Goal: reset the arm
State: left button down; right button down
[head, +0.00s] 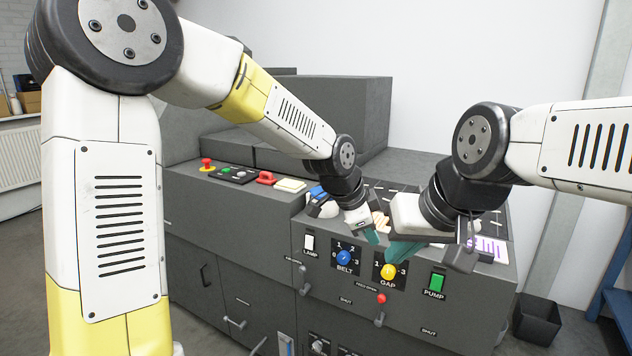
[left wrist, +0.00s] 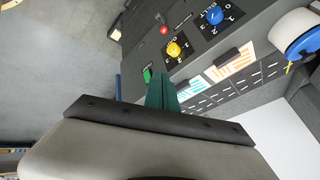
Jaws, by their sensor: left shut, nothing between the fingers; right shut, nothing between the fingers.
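My left gripper (head: 371,238) reaches in from the left over the front edge of a grey machine (head: 230,245). Its teal fingers are shut and empty, above the panel with the blue BELT knob (head: 343,257) and yellow GAP knob (head: 388,271). In the left wrist view the shut left fingers (left wrist: 162,92) point toward the panel, near the green PUMP switch (left wrist: 147,75). My right gripper (head: 403,254) comes in from the right, close beside the left one. Its teal fingers are shut and empty, above the GAP knob. Whether the two grippers touch cannot be told.
A white LAMP switch (head: 309,243) and a red-tipped lever (head: 381,299) sit on the front panel. A red emergency button (head: 207,163) stands on the machine's left top. Printed cards (left wrist: 230,66) lie on its top. A dark bin (head: 537,320) stands on the floor at right.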

pick_arm(q)
jog(key=s+a+r+n+t+y, duration=0.1)
jog(key=s+a+r+n, duration=0.15)
jog(key=a, duration=0.35)
jog(key=s+a+r+n+y, duration=0.1)
jog(key=s+a+r+n, duration=0.15)
jog(key=a, duration=0.35)
jog(key=s+a+r+n+t, duration=0.1)
jog(key=s+a+r+n, duration=0.1)
jog(key=a+n, duration=0.3)
jog(key=s+a+r+n+y, duration=0.1)
jog(key=s+a+n, duration=0.6)
jog(key=s+a, duration=0.4)
jog(key=shift+s+a+n, duration=0.15)
jog(key=shift+s+n, duration=0.05)
jog(key=shift+n, duration=0.1)
jog(key=shift+r, duration=0.1)
